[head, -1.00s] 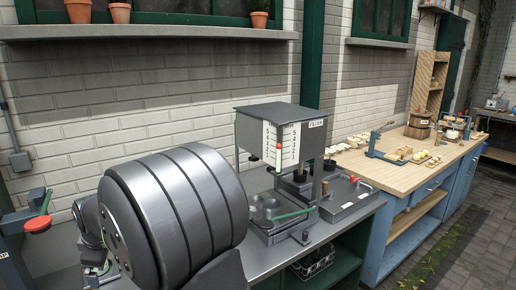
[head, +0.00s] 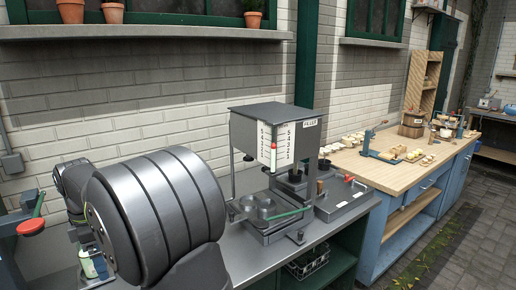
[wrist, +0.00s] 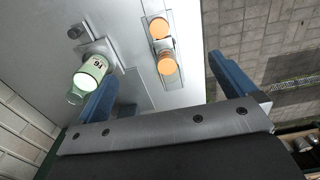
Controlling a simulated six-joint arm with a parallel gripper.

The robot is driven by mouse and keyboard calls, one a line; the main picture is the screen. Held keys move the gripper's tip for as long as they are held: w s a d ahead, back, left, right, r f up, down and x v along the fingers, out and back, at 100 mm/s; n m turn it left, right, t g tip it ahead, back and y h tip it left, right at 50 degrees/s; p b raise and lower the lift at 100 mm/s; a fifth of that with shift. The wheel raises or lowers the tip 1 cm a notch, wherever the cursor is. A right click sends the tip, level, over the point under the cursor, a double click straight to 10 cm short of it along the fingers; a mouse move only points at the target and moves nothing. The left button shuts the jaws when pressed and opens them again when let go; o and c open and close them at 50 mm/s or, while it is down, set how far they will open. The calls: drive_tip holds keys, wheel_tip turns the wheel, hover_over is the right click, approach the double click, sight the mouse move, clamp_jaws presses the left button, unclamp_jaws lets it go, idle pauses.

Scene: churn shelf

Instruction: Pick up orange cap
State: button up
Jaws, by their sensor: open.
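Two orange caps show in the wrist view, the upper one (wrist: 160,28) and the lower one (wrist: 167,65), side by side on a small pale holder (wrist: 150,27) on the steel bench. My gripper (wrist: 163,66) is open, with its two blue fingers wide apart. The lower cap appears between the fingertips in the picture, and nothing is held. The height of the fingers above the caps is hard to tell. In the head view my arm blocks the caps, and my gripper is out of sight.
A green bottle (wrist: 93,70) marked with a number sits in a grey holder near the left finger. A filler machine (head: 272,130) stands farther along the steel bench. A wooden-topped blue workbench (head: 385,170) lies beyond. The bench edge and paved floor (wrist: 265,50) are right of the caps.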

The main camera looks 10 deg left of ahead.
drive_tip(key=shift+f, duration=0.55)
drive_tip(key=shift+c, duration=0.4)
drive_tip(key=c, duration=0.7)
drive_tip(key=f+m, duration=0.1)
drive_tip(key=f, duration=0.2)
drive_tip(key=f+m, duration=0.1)
drive_tip(key=f, duration=0.3)
drive_tip(key=a+f+m, duration=0.1)
drive_tip(key=f, duration=0.5)
drive_tip(key=d+f, duration=0.1)
drive_tip(key=f, duration=0.1)
drive_tip(key=shift+w+f, duration=0.1)
drive_tip(key=shift+f, duration=0.55)
